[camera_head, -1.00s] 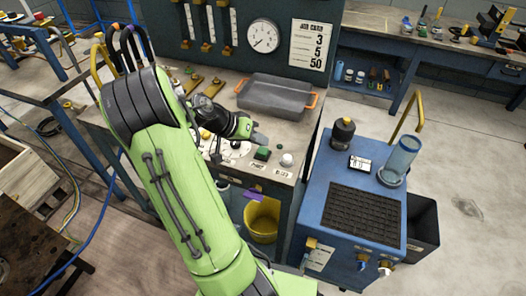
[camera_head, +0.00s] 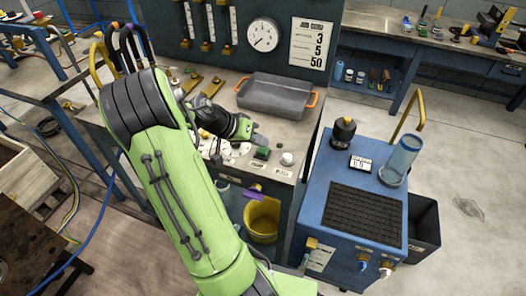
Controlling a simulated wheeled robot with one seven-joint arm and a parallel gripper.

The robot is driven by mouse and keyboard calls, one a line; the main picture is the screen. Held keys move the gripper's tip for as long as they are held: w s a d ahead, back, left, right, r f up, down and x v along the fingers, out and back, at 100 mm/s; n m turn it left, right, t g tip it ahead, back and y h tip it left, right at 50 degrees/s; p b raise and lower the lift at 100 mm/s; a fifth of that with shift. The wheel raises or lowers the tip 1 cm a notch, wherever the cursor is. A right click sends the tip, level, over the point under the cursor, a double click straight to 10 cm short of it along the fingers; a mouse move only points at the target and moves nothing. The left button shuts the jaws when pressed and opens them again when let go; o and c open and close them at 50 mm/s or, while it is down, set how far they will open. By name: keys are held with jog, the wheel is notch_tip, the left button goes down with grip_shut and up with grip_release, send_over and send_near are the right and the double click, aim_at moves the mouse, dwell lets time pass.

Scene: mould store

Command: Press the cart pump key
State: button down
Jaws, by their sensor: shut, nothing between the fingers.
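My gripper (camera_head: 259,140) is shut and empty, low over the front of the bench top, just behind a green key (camera_head: 262,153). A small gap seems to lie between its tip and the key, but I cannot tell the height. A round white key (camera_head: 287,159) sits to the right of the green one. Small labels lie in front of both keys, too small to read surely. A blue cart (camera_head: 318,212) stands right of the bench, with a black knob (camera_head: 343,130), a small display (camera_head: 360,164) and a clear cylinder (camera_head: 400,160) on top. I cannot tell which key is the pump key.
A grey tray with orange handles (camera_head: 277,95) lies behind the gripper. A panel with a round gauge (camera_head: 263,35) stands behind it. A yellow bucket (camera_head: 263,220) is under the bench.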

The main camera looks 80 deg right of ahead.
aim_at(259, 150)
jog(key=shift+f+b, duration=0.4)
jog(key=shift+f, duration=0.05)
dwell(0.5)
jog(key=shift+r+p, duration=0.75)
jog(key=shift+r, duration=0.2)
notch_tip(259, 150, up, 6)
jog(key=p, duration=0.5)
